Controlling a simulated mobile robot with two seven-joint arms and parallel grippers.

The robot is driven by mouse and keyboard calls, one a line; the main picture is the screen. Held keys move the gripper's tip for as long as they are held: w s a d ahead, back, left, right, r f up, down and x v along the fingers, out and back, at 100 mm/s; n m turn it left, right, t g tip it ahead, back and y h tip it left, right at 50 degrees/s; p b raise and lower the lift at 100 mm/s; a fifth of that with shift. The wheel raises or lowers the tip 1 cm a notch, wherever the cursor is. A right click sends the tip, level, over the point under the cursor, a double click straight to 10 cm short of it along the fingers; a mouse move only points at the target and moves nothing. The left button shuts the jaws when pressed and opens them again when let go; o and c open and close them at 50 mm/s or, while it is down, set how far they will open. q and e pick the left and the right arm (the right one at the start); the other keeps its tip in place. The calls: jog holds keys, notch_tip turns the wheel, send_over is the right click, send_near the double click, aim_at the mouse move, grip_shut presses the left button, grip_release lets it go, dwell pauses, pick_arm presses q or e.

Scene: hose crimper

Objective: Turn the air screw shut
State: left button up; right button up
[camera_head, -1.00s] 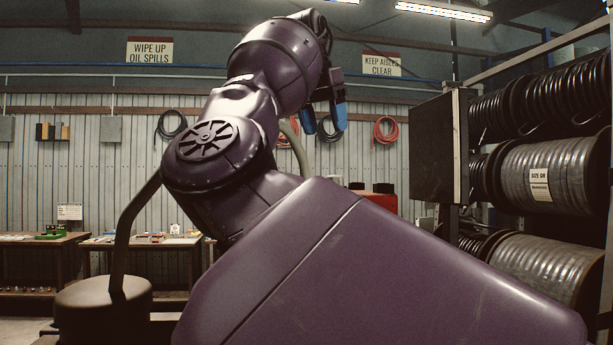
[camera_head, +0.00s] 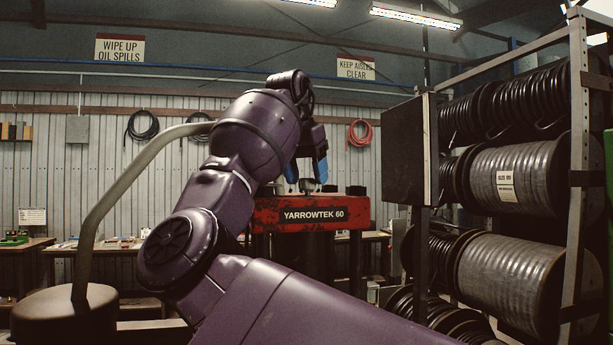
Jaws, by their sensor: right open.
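My right gripper (camera_head: 307,178) has blue fingertips and is open, pointing down with nothing seen between the fingers. In the picture it shows just above the top of the red crimper (camera_head: 355,212), which is labelled YARROWTEK 60. I cannot tell whether the fingers are over the machine or in front of it. My purple right arm covers the crimper's left side and the middle of the view. I cannot make out the air screw; it may be hidden or too small. My left gripper is not in view.
A thick bent grey tube (camera_head: 120,192) rises from a dark round drum (camera_head: 62,314) at the lower left. A dark flat box (camera_head: 405,150) on a post and a rack of hose reels (camera_head: 515,180) stand at the right. Benches (camera_head: 25,250) line the back wall.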

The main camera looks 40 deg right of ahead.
jog(key=shift+f, duration=0.25)
jog(key=shift+c, duration=0.2)
jog(key=shift+d, duration=0.1)
jog(key=c, duration=0.9)
jog(key=shift+o, duration=0.2)
